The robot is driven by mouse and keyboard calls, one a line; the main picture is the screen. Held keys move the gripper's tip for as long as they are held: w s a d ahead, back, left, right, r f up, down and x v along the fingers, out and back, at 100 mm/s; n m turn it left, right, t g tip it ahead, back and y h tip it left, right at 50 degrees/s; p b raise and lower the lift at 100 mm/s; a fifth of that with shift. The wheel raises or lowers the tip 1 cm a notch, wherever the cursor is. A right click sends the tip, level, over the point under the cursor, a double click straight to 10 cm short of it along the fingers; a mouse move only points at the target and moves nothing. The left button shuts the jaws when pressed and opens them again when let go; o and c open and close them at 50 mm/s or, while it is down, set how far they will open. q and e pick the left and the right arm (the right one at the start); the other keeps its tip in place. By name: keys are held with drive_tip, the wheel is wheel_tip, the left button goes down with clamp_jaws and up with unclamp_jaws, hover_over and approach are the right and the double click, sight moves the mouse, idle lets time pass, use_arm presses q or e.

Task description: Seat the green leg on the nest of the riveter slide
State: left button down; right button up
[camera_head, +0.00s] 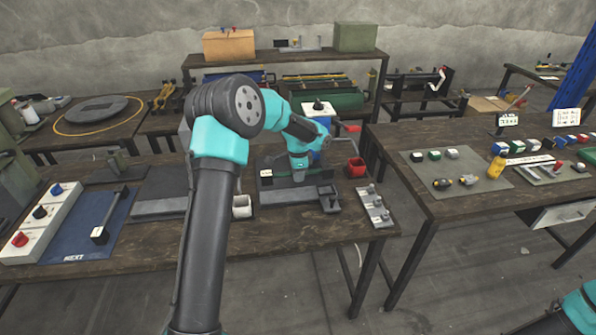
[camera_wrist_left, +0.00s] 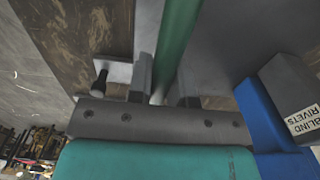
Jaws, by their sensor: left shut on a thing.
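The green leg (camera_wrist_left: 177,45) shows in the left wrist view as a long green bar running away from between the fingers of my left gripper (camera_wrist_left: 165,85). The gripper is shut on it. In the head view my left gripper (camera_head: 299,178) points down over the dark riveter slide area (camera_head: 268,198) on the middle bench, and a thin green piece of the leg (camera_head: 314,172) shows beside it. The nest is hidden behind the gripper, so I cannot tell whether the leg touches it. My right gripper is out of view; only a teal piece of that arm shows bottom right.
A blue riveter body with a grey "BLIND RIVETS" box (camera_wrist_left: 292,92) stands close right of the gripper. A blue "NEXT" mat (camera_head: 80,238) lies left.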

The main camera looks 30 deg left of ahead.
sight(298, 194)
use_arm(q)
drive_tip(key=shift+f, duration=2.7)
drive_tip(key=shift+f, duration=0.65)
drive_tip(key=c, duration=1)
unclamp_jaws()
drive_tip(key=shift+o, duration=0.2)
wheel_tip(298, 194, up, 18)
drive_tip(key=shift+f, duration=0.25)
drive_tip(key=shift+d+f, duration=0.1)
